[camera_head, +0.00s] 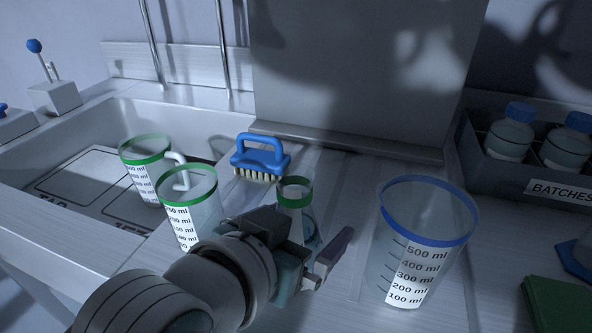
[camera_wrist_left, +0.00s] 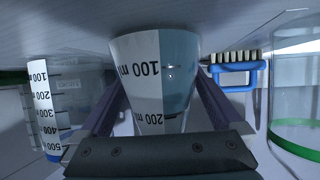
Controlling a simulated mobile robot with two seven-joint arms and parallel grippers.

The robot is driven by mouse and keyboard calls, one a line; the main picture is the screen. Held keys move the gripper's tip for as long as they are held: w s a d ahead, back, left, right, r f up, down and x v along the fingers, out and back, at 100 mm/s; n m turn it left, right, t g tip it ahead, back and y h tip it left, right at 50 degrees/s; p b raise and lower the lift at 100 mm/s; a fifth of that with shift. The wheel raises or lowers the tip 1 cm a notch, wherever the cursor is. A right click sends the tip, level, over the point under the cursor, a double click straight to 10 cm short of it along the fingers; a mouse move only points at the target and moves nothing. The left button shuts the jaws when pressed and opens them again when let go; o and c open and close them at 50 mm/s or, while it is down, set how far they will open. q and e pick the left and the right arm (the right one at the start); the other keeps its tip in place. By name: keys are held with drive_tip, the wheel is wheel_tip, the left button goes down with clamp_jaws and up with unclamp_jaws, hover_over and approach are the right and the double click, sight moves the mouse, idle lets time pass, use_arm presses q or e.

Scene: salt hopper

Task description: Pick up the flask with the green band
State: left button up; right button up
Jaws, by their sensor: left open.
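The flask with the green band (camera_head: 295,203) stands on the ribbed draining board in the middle of the head view. It is clear with bluish contents, and my left gripper hides part of its lower body. My left gripper (camera_head: 306,244) is open at the flask, one finger on each side. In the left wrist view the flask (camera_wrist_left: 152,75) shows upside down, with its 100 and 200 ml marks, between the fingers of my gripper (camera_wrist_left: 160,105). Whether a finger touches the glass I cannot tell. My right gripper is not in view.
Two green-rimmed jugs (camera_head: 188,205) (camera_head: 146,168) stand to the left, near the sink (camera_head: 100,110). A blue brush (camera_head: 260,160) lies behind the flask. A large blue-rimmed beaker (camera_head: 428,240) stands close on the right. A crate labelled BATCHES (camera_head: 555,192) holds blue-capped bottles at the far right.

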use_arm(q)
drive_tip(key=shift+w, duration=0.1)
clamp_jaws()
idle(0.8)
